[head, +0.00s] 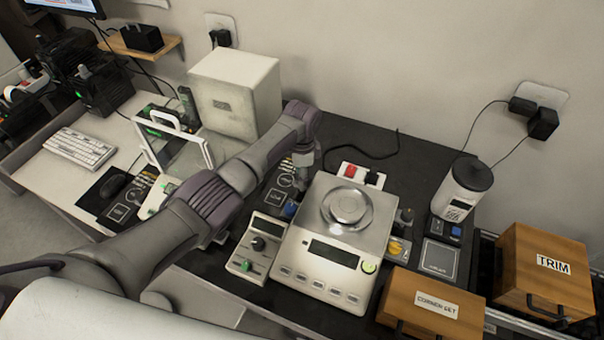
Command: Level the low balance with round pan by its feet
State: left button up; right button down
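The low balance (318,285) is a pale, wide instrument with a dark display (334,253), a row of front keys and a green button. Its round metal pan (346,206) is empty. Its levelling feet are not clearly seen, and I cannot tell its tilt. My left arm reaches in from the left. My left gripper (304,160) points down behind the balance's rear left corner, beside a blue knob area (291,208) and apart from the pan. Its fingertips are small and partly hidden, so their opening is unclear. My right gripper is out of view.
A small control box (257,246) stands close left of the balance. A dark knob (405,215) and yellow knob (398,247) sit at its right. Wooden boxes (432,303), (543,270) and a white canister (461,192) stand right.

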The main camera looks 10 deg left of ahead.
pick_arm(q)
jog(key=shift+o, duration=1.2)
jog(key=shift+r, duration=0.1)
notch_tip(320, 180, up, 12)
